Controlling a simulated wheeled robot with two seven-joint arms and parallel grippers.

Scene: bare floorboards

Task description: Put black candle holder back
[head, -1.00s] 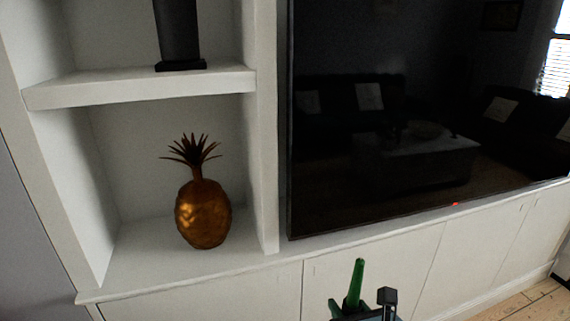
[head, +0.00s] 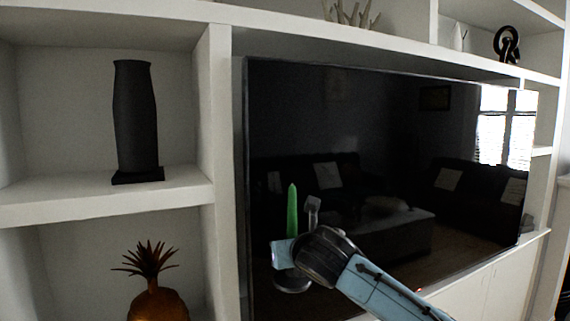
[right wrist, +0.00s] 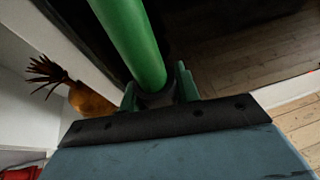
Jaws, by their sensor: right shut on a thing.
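A black candle holder (head: 292,284) with a tall green candle (head: 292,212) is held upright in front of the television. My right gripper (head: 284,253) is shut on the holder below the candle. In the right wrist view, the green candle (right wrist: 132,42) rises from the dark cup of the holder (right wrist: 157,98), between the two fingers. The gripper hides most of the holder's stem; its round base shows below. My left gripper is not in view.
The large dark television (head: 390,150) is close behind my right arm. On the left shelves stand a black vase (head: 135,120) and, lower, a golden pineapple (head: 155,303). Upper shelves hold white coral (head: 352,14) and a black knot ornament (head: 507,44).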

